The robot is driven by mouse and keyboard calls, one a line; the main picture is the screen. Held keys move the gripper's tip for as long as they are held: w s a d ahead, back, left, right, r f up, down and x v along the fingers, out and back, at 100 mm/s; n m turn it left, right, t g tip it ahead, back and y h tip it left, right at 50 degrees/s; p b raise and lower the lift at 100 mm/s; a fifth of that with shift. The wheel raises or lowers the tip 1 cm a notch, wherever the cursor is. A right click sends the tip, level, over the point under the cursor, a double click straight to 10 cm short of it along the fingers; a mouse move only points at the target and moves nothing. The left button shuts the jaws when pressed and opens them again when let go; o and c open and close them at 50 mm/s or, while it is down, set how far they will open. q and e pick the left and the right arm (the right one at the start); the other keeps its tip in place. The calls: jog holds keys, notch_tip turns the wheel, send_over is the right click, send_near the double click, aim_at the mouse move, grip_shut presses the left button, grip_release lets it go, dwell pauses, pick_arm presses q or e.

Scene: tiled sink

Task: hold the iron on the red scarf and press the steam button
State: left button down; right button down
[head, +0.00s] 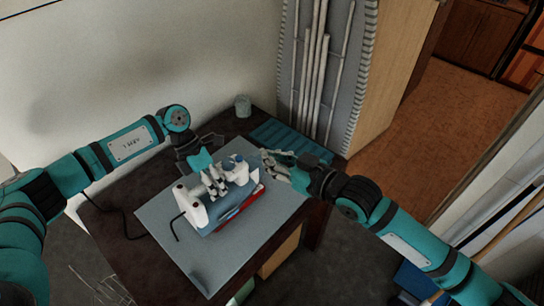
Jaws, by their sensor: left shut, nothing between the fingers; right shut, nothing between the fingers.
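The white and blue iron (192,208) rests near the middle of the grey mat (178,250). My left gripper (217,190) is shut and empty over the middle of the iron, hiding part of it. I cannot tell whether it touches the iron. The red scarf (240,208) shows as a narrow strip along the iron's right side; the rest is hidden under or behind the iron. My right gripper (267,158) is shut and empty, just right of the iron's far end. The steam button cannot be made out at this size.
The mat covers much of a dark table (112,207). A small grey cup (243,106) stands at the back edge, with a teal slatted item (285,140) nearby. A wall is behind, and several upright poles (314,80) stand at the back right. The mat's front is mostly clear.

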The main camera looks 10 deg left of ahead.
pick_arm(q)
jog(key=shift+w+r, duration=0.1)
jog(key=shift+r, duration=0.05)
jog(key=shift+w+d+r, duration=0.1)
jog(key=shift+r, duration=0.05)
notch_tip(320, 180, up, 7)
jog(key=p, duration=0.4)
dwell(0.6)
dwell(0.4)
